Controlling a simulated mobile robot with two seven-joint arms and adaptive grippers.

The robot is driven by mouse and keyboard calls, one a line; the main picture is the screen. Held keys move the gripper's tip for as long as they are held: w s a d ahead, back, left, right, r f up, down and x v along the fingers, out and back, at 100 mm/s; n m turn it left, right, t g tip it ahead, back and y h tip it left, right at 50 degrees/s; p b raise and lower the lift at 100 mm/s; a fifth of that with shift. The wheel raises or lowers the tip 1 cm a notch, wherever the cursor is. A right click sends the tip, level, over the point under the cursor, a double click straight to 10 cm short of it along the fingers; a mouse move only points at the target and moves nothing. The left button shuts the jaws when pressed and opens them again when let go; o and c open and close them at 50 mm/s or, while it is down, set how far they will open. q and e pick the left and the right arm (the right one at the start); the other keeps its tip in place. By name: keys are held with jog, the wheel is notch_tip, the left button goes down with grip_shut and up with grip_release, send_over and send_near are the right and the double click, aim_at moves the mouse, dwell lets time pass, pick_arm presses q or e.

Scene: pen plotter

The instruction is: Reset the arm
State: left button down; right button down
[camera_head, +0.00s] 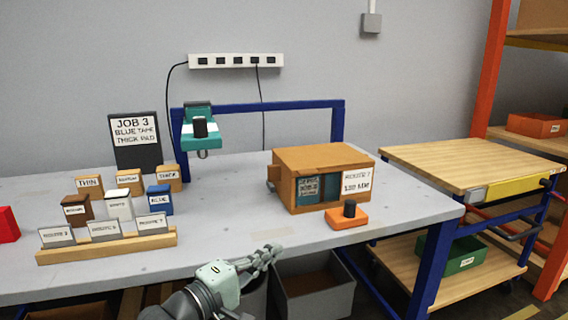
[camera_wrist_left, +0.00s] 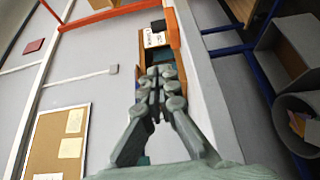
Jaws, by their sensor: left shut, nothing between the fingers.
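My left gripper (camera_head: 262,258) is at the front edge of the grey table (camera_head: 385,222), reaching in from the bottom of the head view. Its fingers are together and hold nothing. In the left wrist view its closed fingers (camera_wrist_left: 160,78) point toward the brown wooden box (camera_wrist_left: 150,52), with a clear gap to it in the head view. The brown box (camera_head: 322,172) has a teal front panel and a white label and stands on the table's right part. My right gripper is in neither view.
A teal device (camera_head: 201,127) hangs on a blue frame (camera_head: 270,106). An orange block with a black knob (camera_head: 347,216) sits in front of the box. Labelled blocks (camera_head: 119,205) and a JOB 3 sign (camera_head: 134,140) stand at left. A grey bin (camera_head: 315,290) is below the table edge.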

pick_arm(q)
jog(key=s+a+f+m+g+y, duration=0.2)
jog(key=s+a+f+y, duration=0.1)
jog(key=a+f, duration=0.6)
jog(key=s+a+f+m+g+y, duration=0.1)
jog(key=s+a+f+m+y, duration=0.2)
jog(key=a+f, duration=0.7)
jog(key=s+a+f+m+g+y, duration=0.2)
jog(key=a+f+y, duration=0.3)
jog(key=f, duration=0.7)
jog(key=s+a+f+m+g+y, duration=0.35)
jog(key=s+a+f, duration=0.25)
jog(key=s+a, duration=0.55)
jog(key=s+a+f+m+g+y, duration=0.2)
jog(key=s+a+f+m+y, duration=0.15)
jog(key=s+a+f, duration=0.55)
jog(key=s+d+f+n+h, duration=0.1)
jog(key=s+d+f+h, duration=0.1)
jog(key=d, duration=0.7)
jog(key=s+d+f+n+h, duration=0.1)
jog(key=s+d+f+h, duration=0.1)
jog(key=d, duration=0.8)
jog(key=shift+d+f+h, duration=0.2)
jog(key=shift+h, duration=0.1)
jog(key=shift+g, duration=0.25)
